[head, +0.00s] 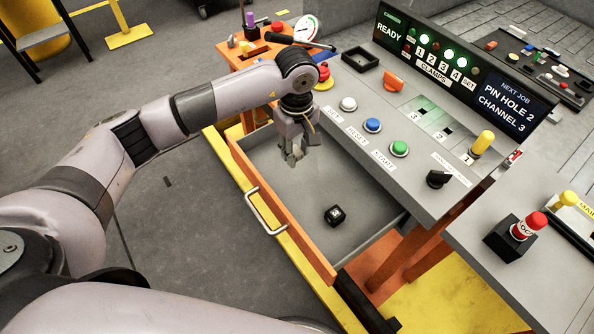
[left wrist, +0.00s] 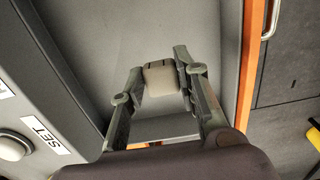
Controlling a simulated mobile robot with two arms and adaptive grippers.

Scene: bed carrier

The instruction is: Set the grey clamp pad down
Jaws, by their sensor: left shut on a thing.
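My left gripper (head: 292,156) points down over the open drawer (head: 275,215), near its back left part. In the left wrist view the left gripper (left wrist: 160,72) is shut on the grey clamp pad (left wrist: 160,80), a small light-grey block between the two fingertips. The drawer's grey floor shows behind the pad; I cannot tell the exact gap below it. In the head view the pad is too small and covered by the fingers to make out clearly. My right gripper is not in view.
A small black block (head: 335,216) lies on the drawer floor. The drawer has an orange front with a pale handle (head: 265,212). The console with white, blue and green buttons (head: 372,125) overhangs its right side. Most of the drawer floor is bare.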

